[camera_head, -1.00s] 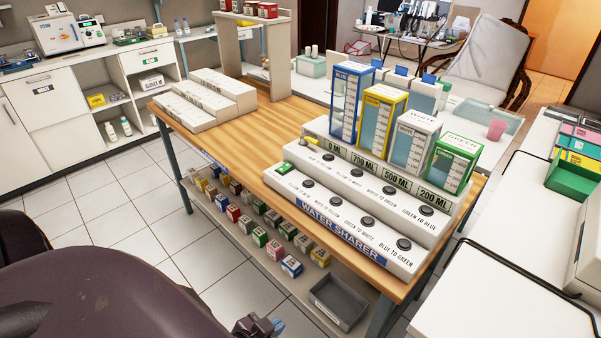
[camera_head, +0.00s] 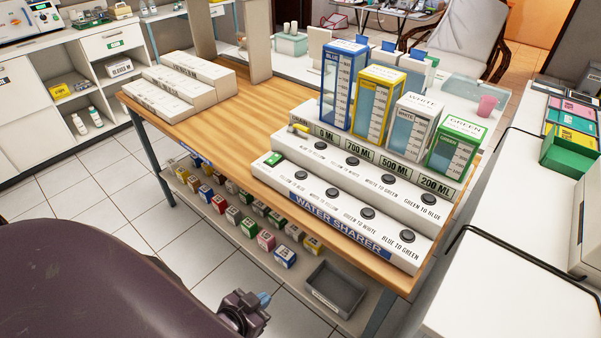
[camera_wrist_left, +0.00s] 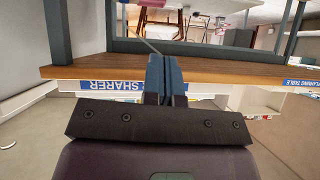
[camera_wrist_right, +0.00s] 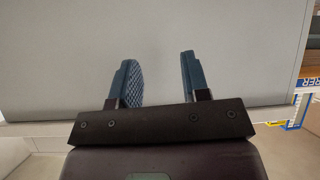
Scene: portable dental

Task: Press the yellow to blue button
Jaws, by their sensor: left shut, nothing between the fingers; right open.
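The water sharer (camera_head: 345,222) is a white stepped box on the wooden table, with two rows of round black buttons. The yellow to blue button (camera_head: 301,175) looks like the leftmost in the front row; its label is small. A blue container (camera_head: 341,90), yellow container (camera_head: 375,105), white container (camera_head: 411,125) and green container (camera_head: 453,148) stand behind. My left gripper (camera_head: 264,300) is shut and empty, in front of and below the table edge; it also shows in the left wrist view (camera_wrist_left: 165,72). My right gripper (camera_wrist_right: 157,75) is open and empty, facing a plain pale surface.
White stepped blocks (camera_head: 185,82) stand at the table's far left; the wood between them and the sharer is clear. Small coloured boxes and a grey bin (camera_head: 335,288) lie on the lower shelf. A white counter (camera_head: 515,290) is close on the right.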

